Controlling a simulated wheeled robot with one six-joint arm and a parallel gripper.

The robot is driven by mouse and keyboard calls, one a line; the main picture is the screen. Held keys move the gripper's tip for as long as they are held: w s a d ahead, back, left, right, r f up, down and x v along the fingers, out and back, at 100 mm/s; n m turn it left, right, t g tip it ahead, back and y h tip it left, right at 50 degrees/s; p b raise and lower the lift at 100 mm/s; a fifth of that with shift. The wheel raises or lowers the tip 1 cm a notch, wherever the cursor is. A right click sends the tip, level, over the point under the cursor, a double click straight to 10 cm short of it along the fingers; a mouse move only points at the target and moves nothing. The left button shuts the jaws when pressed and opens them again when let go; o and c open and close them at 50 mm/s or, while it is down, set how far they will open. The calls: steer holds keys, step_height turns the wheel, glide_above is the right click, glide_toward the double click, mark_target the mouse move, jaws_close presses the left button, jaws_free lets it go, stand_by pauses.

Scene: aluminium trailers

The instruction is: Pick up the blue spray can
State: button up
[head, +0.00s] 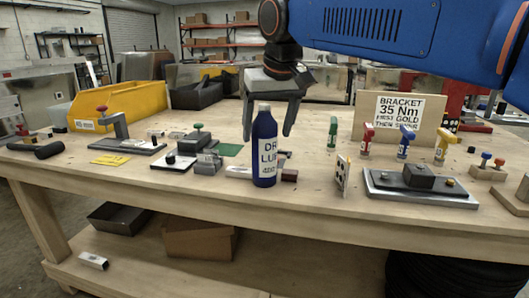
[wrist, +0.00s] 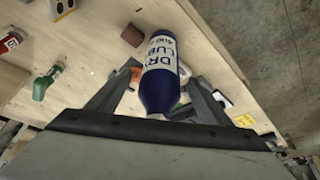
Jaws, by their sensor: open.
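The blue spray can (head: 264,150) stands upright on the wooden workbench near its front edge, with a white "DRY LUBE" label. In the head view my gripper (head: 268,132) points down above and behind the can, its fingers spread to either side of the can's top. In the wrist view the blue can (wrist: 160,75) lies ahead between the two fingers of my gripper (wrist: 158,95). The gripper is open and holds nothing. Whether a finger touches the can cannot be told.
A small dark red block (head: 289,175) lies just right of the can. A metal fixture (head: 208,162) stands to its left and an upright card (head: 343,176) to its right. A grey plate with a black block (head: 419,177) is farther right. A yellow bin (head: 118,105) stands back left.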

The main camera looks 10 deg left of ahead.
steer(key=x, duration=0.4)
steer(key=shift+w+a, duration=0.15)
steer(key=shift+r, duration=0.1)
steer(key=c, duration=1.4)
